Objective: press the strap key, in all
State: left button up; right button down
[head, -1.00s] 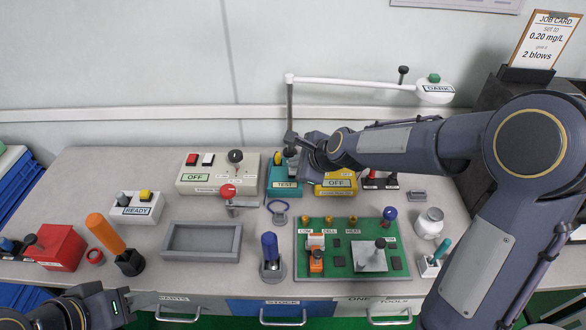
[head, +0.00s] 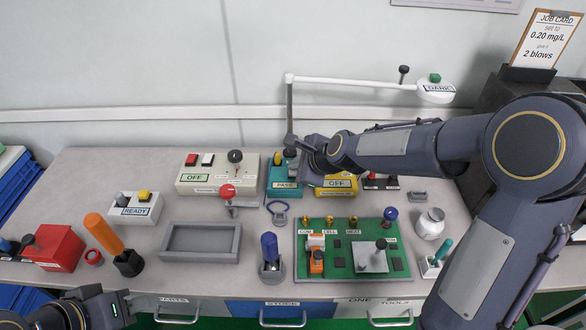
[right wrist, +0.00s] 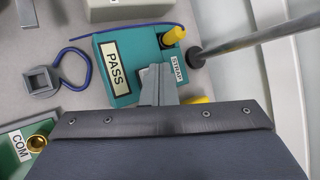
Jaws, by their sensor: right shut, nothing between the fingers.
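The teal tester (head: 284,187) stands at the back middle of the bench, and its display reads PASS. It also shows in the right wrist view (right wrist: 118,98), with a STRAP label (right wrist: 178,69) and a yellow plug or knob (right wrist: 173,37) at its edge. My right gripper (right wrist: 155,74) is shut and empty, its tips down at the tester's face beside the STRAP label; the key itself is hidden under or behind them. In the head view my right gripper (head: 292,160) is over the tester's back. My left gripper (head: 112,306) is low at the left, fingers unclear.
A yellow tester (head: 336,184) reading OFF is right of the teal one, and a cream box (head: 218,181) is left. A lamp post (right wrist: 225,43) rises close to my right gripper. A blue strap loop (right wrist: 75,66) lies in front. A green board (head: 340,275) is nearer.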

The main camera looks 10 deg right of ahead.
jog(key=shift+r+p, duration=0.95)
notch_tip(320, 180, up, 5)
jog(key=p, duration=0.5)
dwell(0.5)
